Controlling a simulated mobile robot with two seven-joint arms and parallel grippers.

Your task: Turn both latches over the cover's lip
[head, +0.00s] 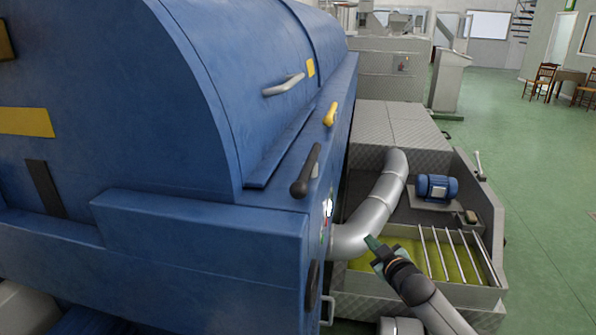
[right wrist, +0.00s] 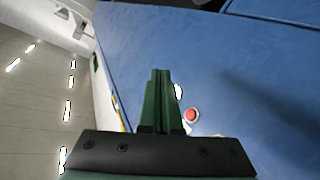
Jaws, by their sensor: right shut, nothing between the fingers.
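The big blue curved cover (head: 245,75) is down on its blue housing (head: 200,232), with a lip (head: 285,147) along its lower edge. Two lever handles that look like the latches stand by the lip: a yellow one (head: 330,113) farther off and a black one (head: 305,172) nearer. Both lean up along the cover's side; I cannot tell whether either overlaps the lip. My right gripper (head: 372,243) is shut and empty, right of and below the black latch, apart from it. Its green fingers (right wrist: 160,75) point at the blue machine in the right wrist view. My left gripper is out of view.
A grey bar handle (head: 283,85) sticks out of the cover. A red button (right wrist: 192,114) is on the machine. A thick grey pipe (head: 378,205), a blue motor (head: 436,187) and a barred olive-green trough (head: 440,252) lie right of it. Green floor (head: 540,190) is open farther right.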

